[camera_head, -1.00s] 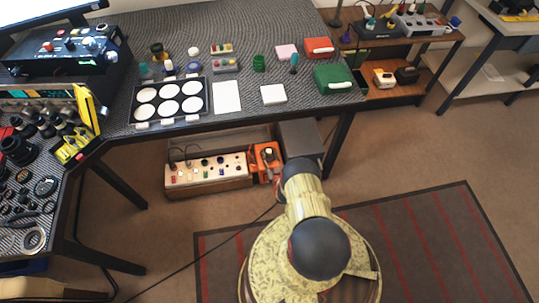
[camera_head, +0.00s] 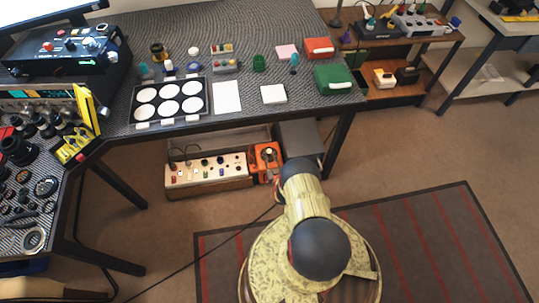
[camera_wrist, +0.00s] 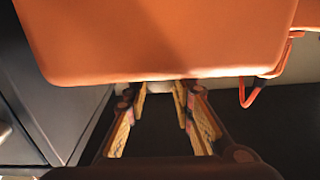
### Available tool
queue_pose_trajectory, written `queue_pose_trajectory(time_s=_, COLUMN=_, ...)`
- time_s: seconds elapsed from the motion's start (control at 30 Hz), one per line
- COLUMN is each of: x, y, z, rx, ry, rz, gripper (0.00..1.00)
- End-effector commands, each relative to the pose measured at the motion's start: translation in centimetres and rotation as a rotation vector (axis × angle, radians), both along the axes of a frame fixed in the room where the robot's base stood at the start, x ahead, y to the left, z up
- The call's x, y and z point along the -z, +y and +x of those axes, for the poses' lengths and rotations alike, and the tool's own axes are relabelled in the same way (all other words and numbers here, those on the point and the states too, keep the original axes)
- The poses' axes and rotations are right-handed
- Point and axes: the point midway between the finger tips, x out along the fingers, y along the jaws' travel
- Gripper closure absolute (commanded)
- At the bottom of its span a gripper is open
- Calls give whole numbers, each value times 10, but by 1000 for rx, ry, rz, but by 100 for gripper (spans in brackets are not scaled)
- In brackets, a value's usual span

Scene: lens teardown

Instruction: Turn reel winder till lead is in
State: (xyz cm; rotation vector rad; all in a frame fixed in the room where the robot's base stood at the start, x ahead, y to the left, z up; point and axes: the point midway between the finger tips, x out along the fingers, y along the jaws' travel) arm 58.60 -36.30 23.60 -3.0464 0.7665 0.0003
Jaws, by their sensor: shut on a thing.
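The orange reel winder (camera_head: 266,155) stands on the floor under the table, between a power box and a dark grey cabinet. In the wrist view its orange body (camera_wrist: 160,40) fills the top. My gripper (camera_wrist: 170,95) has its yellow-padded fingers under and behind that body, shut on a small pale part, seemingly the winder's crank knob, mostly hidden. In the head view my arm hides the gripper. A thin dark lead (camera_head: 190,262) runs across the carpet from the lower left up to beside my arm, near the winder.
The dark grey cabinet (camera_head: 301,141) is close on the winder's right. A white-fronted box with coloured switches (camera_head: 207,171) is on its left. The table (camera_head: 240,125) overhangs behind, with a leg (camera_head: 338,145) to the right. Carpet is open at the right.

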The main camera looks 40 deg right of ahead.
Motion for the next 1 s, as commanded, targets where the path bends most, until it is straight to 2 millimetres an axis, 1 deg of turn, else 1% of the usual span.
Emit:
queue_pose_trajectory(time_s=0.17, x=0, y=4, z=2, rx=70, ry=0, rz=0, gripper=100)
queue_pose_trajectory(time_s=0.7, x=1, y=8, z=5, rx=414, ry=1, rz=0, gripper=100)
queue_pose_trajectory(time_s=1.0, x=1, y=7, z=5, rx=511, ry=1, rz=0, gripper=100)
